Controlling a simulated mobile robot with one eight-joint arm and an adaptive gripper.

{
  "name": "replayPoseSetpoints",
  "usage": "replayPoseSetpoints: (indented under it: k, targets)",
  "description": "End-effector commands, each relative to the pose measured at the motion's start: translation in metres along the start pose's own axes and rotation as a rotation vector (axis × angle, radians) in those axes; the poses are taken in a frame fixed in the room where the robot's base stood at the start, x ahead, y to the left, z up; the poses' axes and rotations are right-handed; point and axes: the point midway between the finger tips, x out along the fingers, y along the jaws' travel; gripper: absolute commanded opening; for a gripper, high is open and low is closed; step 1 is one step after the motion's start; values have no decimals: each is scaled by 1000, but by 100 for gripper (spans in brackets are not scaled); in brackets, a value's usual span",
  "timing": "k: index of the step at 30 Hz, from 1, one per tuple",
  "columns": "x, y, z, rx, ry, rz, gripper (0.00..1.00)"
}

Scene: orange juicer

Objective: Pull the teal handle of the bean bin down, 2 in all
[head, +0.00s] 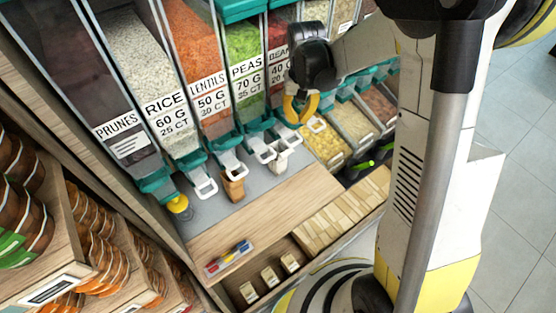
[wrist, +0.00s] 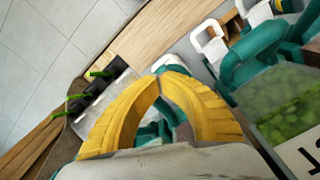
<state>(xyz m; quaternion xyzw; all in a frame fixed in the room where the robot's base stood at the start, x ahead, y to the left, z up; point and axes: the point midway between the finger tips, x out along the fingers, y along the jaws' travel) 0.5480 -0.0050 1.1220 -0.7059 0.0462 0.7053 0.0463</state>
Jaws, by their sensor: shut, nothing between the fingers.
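The bean bin (head: 281,62) holds dark red beans behind a partly covered label, right of the peas bin (head: 244,75) in the head view. Its teal spout and handle (head: 284,130) are at its lower front, with a white loop at the end. My gripper (head: 298,118) is just in front of the bean bin's lower part, close above the handle; I cannot tell whether it touches. In the wrist view its yellow fingers (wrist: 158,80) meet at the tips, with nothing between them. Teal parts show behind them, largely hidden.
The rice bin (head: 150,85) and lentils bin (head: 203,75) stand left of the peas. A brown cup (head: 233,186) stands on the grey counter strip. A wooden counter (head: 262,208) is mostly clear.

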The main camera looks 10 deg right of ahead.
Motion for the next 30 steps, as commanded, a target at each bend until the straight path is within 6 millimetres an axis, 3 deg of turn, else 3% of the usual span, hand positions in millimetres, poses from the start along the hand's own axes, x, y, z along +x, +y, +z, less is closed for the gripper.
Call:
replayPoseSetpoints:
  k: [10, 30]
  targets:
    - [-5, 0, 0, 0, 0, 0, 0]
    - [-72, -6, -10, 0, -1, 0, 0]
